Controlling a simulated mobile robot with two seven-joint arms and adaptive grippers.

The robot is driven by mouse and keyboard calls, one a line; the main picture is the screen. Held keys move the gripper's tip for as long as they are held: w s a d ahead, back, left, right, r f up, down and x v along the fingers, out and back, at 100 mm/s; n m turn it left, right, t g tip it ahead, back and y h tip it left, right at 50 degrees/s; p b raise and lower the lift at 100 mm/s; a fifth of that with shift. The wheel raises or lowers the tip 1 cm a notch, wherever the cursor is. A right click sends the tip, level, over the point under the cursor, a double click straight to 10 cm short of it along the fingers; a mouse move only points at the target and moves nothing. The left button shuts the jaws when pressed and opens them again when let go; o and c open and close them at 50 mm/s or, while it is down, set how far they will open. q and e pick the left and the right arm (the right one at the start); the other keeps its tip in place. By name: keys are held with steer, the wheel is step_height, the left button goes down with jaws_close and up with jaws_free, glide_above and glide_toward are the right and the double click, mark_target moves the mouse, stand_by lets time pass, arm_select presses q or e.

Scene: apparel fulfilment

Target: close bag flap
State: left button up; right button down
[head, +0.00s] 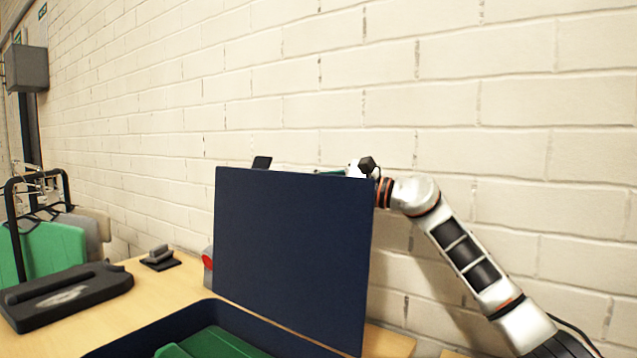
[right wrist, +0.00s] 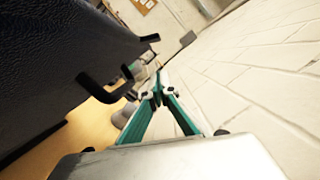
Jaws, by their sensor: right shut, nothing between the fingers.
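The bag's dark blue flap (head: 290,255) stands upright in the middle of the head view. Below it is the open dark blue bag body (head: 160,328), with a green folded item (head: 212,345) inside. My right arm reaches behind the flap from the right. My right gripper (right wrist: 158,88) is shut and empty, with its teal fingers beside the flap's far face (right wrist: 55,60) in the right wrist view. Only a teal sliver of it shows above the flap's top edge in the head view. A black handle-like piece (right wrist: 108,93) juts from the flap's side. My left gripper is out of view.
A white brick wall (head: 480,120) runs close behind the flap and my right arm. On the wooden table (head: 190,288) at left lie a black flat tool (head: 70,295) and a small black block (head: 160,260). A rack with green garments (head: 45,250) stands far left.

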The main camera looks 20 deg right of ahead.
steer(key=a, duration=0.1)
steer(key=a+r, duration=0.2)
steer(key=a, duration=0.1)
steer(key=shift+s+a+p, duration=0.1)
steer(key=shift+a+p, duration=0.2)
steer(key=shift+r, duration=0.15)
